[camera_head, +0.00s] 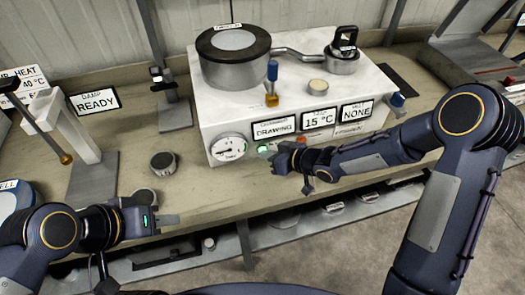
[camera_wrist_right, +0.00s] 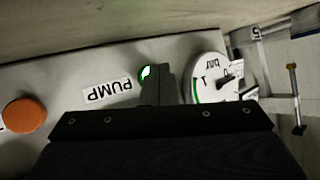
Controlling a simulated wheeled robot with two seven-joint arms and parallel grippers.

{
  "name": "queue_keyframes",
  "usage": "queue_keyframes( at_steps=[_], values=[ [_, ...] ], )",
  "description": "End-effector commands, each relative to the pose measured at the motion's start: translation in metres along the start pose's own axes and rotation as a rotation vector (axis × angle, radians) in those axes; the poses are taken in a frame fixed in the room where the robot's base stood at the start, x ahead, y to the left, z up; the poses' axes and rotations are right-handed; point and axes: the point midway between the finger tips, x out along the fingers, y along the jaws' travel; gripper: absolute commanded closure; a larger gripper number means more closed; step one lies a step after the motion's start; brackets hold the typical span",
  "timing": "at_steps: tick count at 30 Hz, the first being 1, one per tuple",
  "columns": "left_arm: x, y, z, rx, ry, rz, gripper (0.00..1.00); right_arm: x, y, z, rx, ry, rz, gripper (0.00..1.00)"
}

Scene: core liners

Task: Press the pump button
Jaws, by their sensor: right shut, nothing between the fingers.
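The white machine box (camera_head: 212,120) has a green-lit button (camera_head: 262,149) on its front, right of the round gauge (camera_head: 230,148). In the right wrist view the green light (camera_wrist_right: 147,73) shows beside the PUMP label (camera_wrist_right: 108,90). My right gripper (camera_head: 273,155) is shut and empty, right at the button. Its fingers (camera_wrist_right: 160,84) hide part of the button, and I cannot tell whether they touch it. My left gripper (camera_head: 170,219) is over the bench's front edge, away from the box. Whether its fingers are apart is unclear.
An orange button (camera_wrist_right: 24,115) sits on the same panel. Signs above read DRAWING (camera_head: 273,128), 15 °C (camera_head: 319,119) and NONE (camera_head: 356,112). A lidded pot (camera_head: 235,72) stands on the box. A dark round piece (camera_head: 163,163) lies on the bench to the left.

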Motion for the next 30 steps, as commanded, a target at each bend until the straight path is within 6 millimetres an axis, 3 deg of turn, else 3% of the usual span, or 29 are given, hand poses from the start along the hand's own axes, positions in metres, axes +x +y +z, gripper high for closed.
queue_keyframes(
  at_steps=[14,30],
  values=[
    [0.004,-0.002,0.002,0.000,0.000,0.000,0.64,-0.006,-0.004,0.004,-0.001,0.002,0.000,1.00],
    [0.019,-0.009,0.009,0.000,0.000,0.000,0.64,-0.041,-0.030,0.030,-0.001,0.001,0.000,1.00]
  ],
)
